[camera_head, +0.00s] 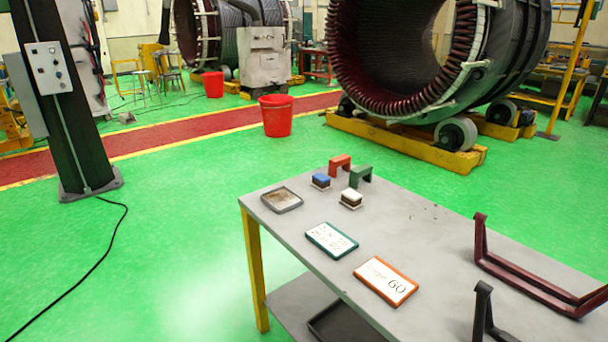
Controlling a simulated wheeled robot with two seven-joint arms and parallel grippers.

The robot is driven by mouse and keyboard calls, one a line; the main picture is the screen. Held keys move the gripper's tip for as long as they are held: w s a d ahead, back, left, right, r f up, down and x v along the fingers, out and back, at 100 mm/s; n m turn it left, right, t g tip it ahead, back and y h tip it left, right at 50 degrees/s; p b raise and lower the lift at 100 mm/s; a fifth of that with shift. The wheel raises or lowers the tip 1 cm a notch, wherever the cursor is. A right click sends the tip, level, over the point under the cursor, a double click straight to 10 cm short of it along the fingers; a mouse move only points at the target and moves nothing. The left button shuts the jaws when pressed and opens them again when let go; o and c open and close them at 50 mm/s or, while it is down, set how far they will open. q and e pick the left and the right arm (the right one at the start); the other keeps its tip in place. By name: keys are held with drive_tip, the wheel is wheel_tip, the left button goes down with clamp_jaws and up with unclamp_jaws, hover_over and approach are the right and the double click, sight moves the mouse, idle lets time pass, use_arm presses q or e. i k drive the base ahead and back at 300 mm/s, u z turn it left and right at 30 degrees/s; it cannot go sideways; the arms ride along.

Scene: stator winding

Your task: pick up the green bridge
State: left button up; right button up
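The green bridge (361,175) is a small dark green arch standing upright on the grey table (424,231), near its far edge. A red bridge (340,163) of similar shape stands just behind and left of it. A small block with a white top (351,198) sits in front of the green bridge, apart from it. Neither of my grippers shows in the head view.
A block with a blue top (321,181), a shallow tray (282,199), a green-framed card (331,240) and an orange-framed card (386,281) lie on the table. A dark red bracket (530,283) and a black bracket (484,316) occupy its right side. The table's middle is clear.

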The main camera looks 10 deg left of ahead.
sight(365, 170)
drive_tip(key=u, duration=1.45)
drive_tip(key=i, duration=4.7)
drive_tip(key=u, duration=3.1)
drive_tip(key=k, duration=2.3)
drive_tip(key=u, duration=1.45)
